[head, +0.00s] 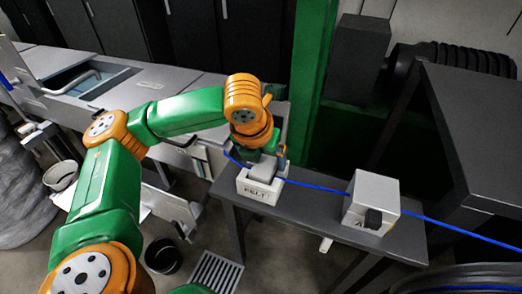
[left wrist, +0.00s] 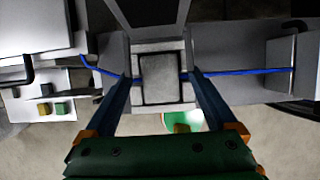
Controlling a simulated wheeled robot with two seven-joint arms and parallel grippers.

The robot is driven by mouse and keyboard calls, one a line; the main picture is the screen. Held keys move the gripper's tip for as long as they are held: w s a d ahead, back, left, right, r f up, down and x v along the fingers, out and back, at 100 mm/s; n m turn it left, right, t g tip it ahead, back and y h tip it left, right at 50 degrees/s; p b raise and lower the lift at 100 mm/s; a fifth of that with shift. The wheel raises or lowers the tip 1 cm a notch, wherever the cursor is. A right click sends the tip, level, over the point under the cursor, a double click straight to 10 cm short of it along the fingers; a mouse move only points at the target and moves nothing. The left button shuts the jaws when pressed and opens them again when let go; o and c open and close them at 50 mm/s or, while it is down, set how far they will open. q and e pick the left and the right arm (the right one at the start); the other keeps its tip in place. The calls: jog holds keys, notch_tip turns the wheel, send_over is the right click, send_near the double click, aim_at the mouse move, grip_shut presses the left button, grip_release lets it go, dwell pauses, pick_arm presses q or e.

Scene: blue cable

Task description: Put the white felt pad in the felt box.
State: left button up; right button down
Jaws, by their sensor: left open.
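The felt box (head: 258,192), a small white box marked FELT, stands on the narrow grey bench. My left gripper (head: 267,158) is right above it, pointing down. In the left wrist view its two fingers (left wrist: 158,78) are open, apart on either side of the box. A pale grey block (head: 263,170) shows at the box's mouth under the gripper; a grey square (left wrist: 160,92) sits inside the box's rim in the left wrist view. I cannot tell for sure that this is the white felt pad. My right gripper is not in view.
A blue cable (head: 315,187) runs along the bench, past the box, to a white block with a dark knob (head: 372,202). A green post (head: 305,80) rises behind the bench. A sink counter (head: 90,80) is at left; a black bucket (head: 163,255) stands on the floor.

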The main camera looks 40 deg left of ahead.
pick_arm(q)
jog(key=p+v, duration=0.2)
jog(key=v, duration=1)
jog(key=shift+r, duration=0.25)
jog(key=shift+s, duration=0.1)
